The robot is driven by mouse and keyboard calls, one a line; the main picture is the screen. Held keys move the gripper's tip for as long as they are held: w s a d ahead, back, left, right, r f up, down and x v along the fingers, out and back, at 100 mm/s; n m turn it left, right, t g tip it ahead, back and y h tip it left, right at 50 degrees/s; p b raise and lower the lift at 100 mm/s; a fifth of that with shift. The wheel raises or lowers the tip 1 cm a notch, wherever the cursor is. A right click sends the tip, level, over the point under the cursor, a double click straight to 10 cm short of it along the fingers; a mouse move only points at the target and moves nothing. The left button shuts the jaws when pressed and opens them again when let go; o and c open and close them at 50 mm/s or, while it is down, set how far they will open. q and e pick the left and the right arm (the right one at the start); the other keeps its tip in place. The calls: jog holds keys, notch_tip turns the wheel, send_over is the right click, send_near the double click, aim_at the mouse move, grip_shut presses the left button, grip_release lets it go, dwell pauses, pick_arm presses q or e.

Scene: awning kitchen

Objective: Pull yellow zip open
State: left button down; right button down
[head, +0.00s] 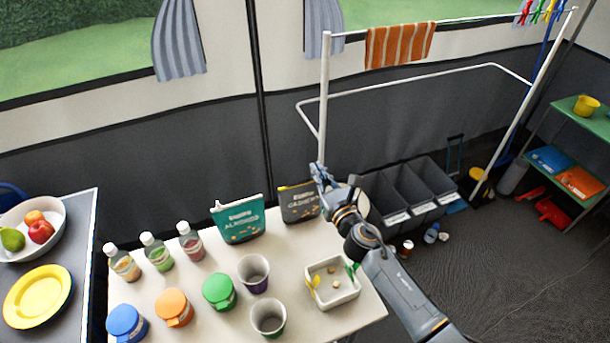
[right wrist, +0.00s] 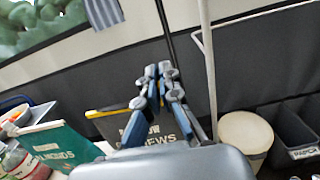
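The dark grey cashews pouch (head: 299,206) stands at the back right of the white table. Its yellow zip (right wrist: 106,112) runs along the top edge in the right wrist view, and my fingers hide part of it. My right gripper (head: 318,171) is at the pouch's top right corner. The green almonds pouch (head: 238,220) stands to the left. My left gripper is not in view.
Several bottles (head: 161,253), lidded jars (head: 174,308) and cups (head: 254,273) crowd the table's left and front. A square white dish (head: 347,293) is near the right edge. Grey bins (head: 409,188) and a white rack (head: 324,100) stand behind and right.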

jog(key=c, duration=2)
grip_release()
jog(key=o, duration=0.5)
jog(key=v, duration=1.2)
